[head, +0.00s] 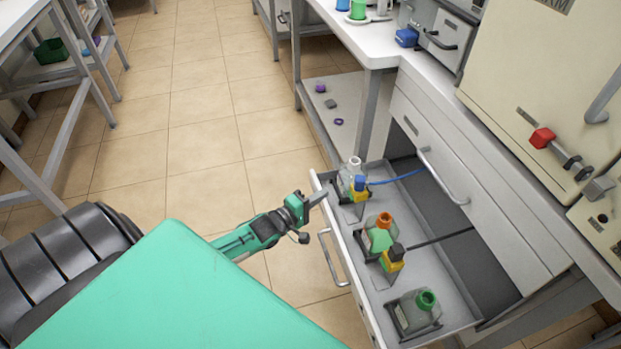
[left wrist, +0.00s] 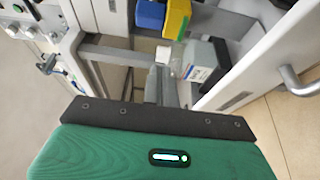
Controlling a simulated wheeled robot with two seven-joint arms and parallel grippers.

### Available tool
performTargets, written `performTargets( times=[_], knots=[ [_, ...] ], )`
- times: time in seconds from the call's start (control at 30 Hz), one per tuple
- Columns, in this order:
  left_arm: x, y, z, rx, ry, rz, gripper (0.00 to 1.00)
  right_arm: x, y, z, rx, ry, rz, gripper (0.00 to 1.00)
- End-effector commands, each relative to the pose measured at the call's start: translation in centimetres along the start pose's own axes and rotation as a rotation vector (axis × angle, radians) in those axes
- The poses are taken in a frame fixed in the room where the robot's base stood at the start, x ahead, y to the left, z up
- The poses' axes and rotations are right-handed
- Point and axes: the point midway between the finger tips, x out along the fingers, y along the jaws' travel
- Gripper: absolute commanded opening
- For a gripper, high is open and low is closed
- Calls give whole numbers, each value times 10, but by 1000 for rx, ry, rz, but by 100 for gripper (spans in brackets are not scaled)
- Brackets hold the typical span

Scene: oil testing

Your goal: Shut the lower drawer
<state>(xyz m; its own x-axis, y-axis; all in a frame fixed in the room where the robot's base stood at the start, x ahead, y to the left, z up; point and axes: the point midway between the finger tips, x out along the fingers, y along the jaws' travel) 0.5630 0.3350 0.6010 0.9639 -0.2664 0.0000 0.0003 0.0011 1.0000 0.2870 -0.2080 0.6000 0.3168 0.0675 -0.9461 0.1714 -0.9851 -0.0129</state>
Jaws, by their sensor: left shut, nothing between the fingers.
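The lower drawer (head: 432,290) stands pulled out from the white cabinet, with its grey front handle (head: 332,258) facing the aisle. It holds several bottles with coloured caps. My left gripper (head: 322,196) is shut and empty, with its tip at the outer face of the drawer front near its far end. I cannot tell whether it touches. In the left wrist view, the shut fingers (left wrist: 165,88) point toward the drawer, and its handle (left wrist: 303,82) shows at the right. My right gripper is not in view.
The closed upper drawer (head: 460,160) with its own handle is above the open one. A clear bottle (head: 352,172), an orange-capped bottle (head: 380,235) and a green-capped bottle (head: 418,310) stand inside the open drawer. The tiled floor (head: 190,130) in front is clear.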

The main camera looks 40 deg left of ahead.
Motion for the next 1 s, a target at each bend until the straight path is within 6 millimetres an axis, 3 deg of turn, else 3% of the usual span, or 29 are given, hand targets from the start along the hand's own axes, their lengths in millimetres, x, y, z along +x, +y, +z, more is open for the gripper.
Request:
performTargets(
  times=[0.2, 0.4, 1.0],
  knots=[
    [37, 0, 0, 1, 0, 2, 0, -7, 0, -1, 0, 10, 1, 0],
    [55, 0, 22, -2, 0, 0, 0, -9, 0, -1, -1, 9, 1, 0],
    [63, 0, 29, 1, 0, 0, 0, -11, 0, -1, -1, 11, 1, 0]
  ],
)
